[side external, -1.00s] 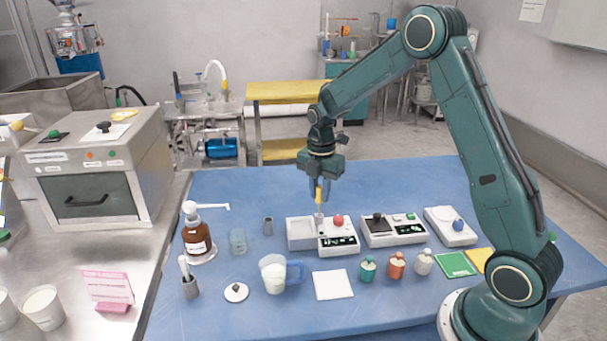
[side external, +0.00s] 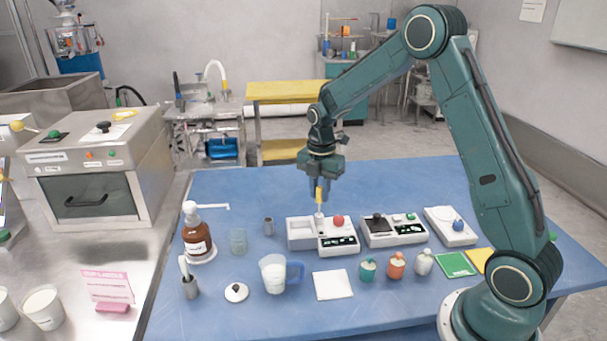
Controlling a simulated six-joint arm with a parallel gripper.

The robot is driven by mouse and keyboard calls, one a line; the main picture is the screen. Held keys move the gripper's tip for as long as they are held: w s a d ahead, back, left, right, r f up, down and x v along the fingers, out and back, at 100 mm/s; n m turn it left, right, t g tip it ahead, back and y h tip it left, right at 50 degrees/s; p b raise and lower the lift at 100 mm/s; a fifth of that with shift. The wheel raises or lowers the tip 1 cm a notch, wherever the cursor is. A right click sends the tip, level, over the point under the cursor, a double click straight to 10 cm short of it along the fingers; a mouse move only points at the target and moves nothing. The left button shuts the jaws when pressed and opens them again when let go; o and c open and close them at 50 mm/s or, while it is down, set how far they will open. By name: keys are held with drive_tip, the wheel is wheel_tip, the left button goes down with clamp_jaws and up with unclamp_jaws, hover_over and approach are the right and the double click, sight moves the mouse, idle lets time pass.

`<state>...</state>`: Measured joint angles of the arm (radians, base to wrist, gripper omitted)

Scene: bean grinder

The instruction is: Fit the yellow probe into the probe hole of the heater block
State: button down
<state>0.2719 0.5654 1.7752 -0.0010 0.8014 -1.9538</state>
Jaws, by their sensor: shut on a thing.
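My gripper (side external: 319,190) is above the left device on the blue table, pointing down. It is shut on the yellow probe (side external: 319,195), which stands upright between the fingers. The heater block seems to be the white-grey device (side external: 302,233) with a red knob (side external: 338,221) and a dark green display on its right part. The probe's lower end is at the back of this device's top, near the middle. The probe hole is too small to make out, so I cannot tell whether the tip is in it or just above it.
Right of the block stand a device with a black knob (side external: 378,222) and one with a blue knob (side external: 457,225). In front are a measuring jug (side external: 273,275), a white pad (side external: 333,285) and several small bottles (side external: 396,266). The table's back (side external: 250,185) is clear.

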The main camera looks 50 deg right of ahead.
sight(320, 199)
drive_tip(key=shift+f, duration=1.6)
idle(3.3)
drive_tip(key=c, duration=0.6)
unclamp_jaws()
drive_tip(key=shift+c, duration=0.2)
drive_tip(key=shift+r, duration=0.1)
drive_tip(key=shift+r, duration=3.4)
